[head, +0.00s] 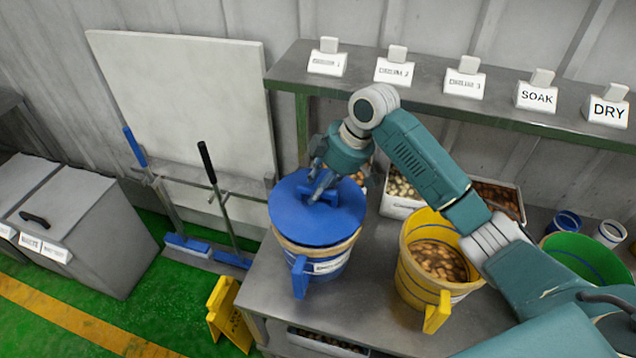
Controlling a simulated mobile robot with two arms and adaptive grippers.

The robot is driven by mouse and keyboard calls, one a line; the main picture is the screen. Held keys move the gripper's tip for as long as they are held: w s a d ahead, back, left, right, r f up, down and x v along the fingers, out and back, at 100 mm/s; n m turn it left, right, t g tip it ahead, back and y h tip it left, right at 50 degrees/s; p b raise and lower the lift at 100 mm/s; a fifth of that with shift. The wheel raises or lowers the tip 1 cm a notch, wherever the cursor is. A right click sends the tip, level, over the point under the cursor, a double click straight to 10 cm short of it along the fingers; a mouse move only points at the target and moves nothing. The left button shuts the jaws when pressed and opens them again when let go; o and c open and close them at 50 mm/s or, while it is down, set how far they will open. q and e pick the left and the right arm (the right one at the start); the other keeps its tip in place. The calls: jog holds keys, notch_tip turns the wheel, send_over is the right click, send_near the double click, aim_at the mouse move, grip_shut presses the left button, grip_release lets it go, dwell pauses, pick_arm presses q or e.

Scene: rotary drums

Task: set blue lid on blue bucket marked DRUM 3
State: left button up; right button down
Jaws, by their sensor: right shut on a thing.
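The blue lid (290,220) is a round disc with a raised handle, lying nearly flat over the blue bucket (338,262). My right gripper (322,190) is shut on the lid's handle from above. The lid covers most of the bucket's mouth, and a pale rim band shows below its front and right edge. I cannot tell whether the lid touches the rim. The bucket stands on the grey bench with a blue tab at its front; its white label is too small to read. My left gripper is not in view.
A yellow bucket (408,287) with brown pieces stands to the right on the bench (375,305). A green tub (590,250) is farther right, and a white bin (395,208) is behind. A shelf (430,98) with label stands, including SOAK and DRY, runs along the back.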

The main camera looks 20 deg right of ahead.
jog(key=shift+w+f, duration=0.15)
jog(key=shift+f, duration=0.25)
jog(key=shift+r, duration=0.1)
dwell(0.3)
jog(key=shift+p, duration=0.5)
dwell(0.5)
jog(key=shift+p, duration=0.5)
jog(key=shift+f+b, duration=0.45)
jog(key=shift+f, duration=0.75)
